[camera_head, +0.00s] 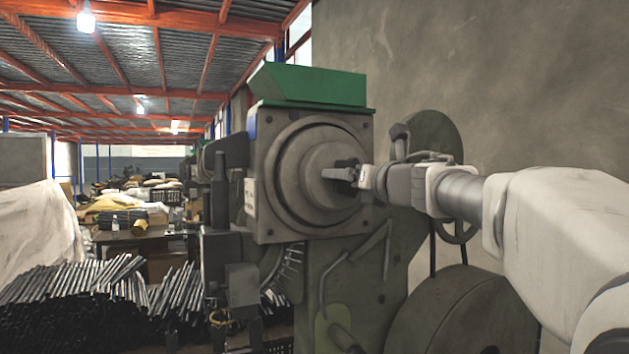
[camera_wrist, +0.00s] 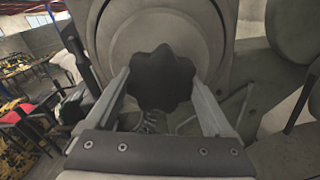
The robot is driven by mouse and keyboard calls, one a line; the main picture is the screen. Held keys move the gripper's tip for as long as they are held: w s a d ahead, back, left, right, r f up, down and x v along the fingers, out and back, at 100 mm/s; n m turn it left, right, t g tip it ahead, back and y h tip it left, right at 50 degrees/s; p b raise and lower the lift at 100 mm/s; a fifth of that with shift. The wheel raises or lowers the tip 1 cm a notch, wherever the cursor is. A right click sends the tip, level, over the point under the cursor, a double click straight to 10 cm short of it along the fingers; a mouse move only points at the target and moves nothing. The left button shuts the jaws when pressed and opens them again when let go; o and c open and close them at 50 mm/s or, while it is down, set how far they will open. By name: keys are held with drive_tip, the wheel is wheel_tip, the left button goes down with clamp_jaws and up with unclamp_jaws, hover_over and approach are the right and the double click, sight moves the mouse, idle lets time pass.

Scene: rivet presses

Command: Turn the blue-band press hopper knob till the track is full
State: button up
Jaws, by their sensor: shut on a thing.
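The press hopper (camera_head: 309,165) is a grey, square-faced housing with a large round disc and a green top. The dark, lobed hopper knob (camera_wrist: 162,79) sits at the disc's centre in the wrist view, between my two gripper fingers. In the head view my gripper (camera_head: 345,174) reaches in from the right and is shut on the knob, which it mostly hides there. A small blue patch (camera_head: 251,127) shows on the housing's left side. A curved, ribbed track (camera_head: 288,270) runs down below the hopper; how full it is I cannot tell.
A large grey flywheel (camera_head: 460,312) and a handwheel stand at the lower right of the press. Bundles of dark rods (camera_head: 75,300) lie at the lower left. Cluttered tables (camera_head: 130,235) stand behind. A bare wall (camera_head: 500,80) closes the right side.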

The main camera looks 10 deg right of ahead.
drive_tip(key=o, duration=1.1)
drive_tip(key=v, duration=1.7)
drive_tip(key=shift+s+p, duration=0.2)
drive_tip(key=shift+p, duration=0.1)
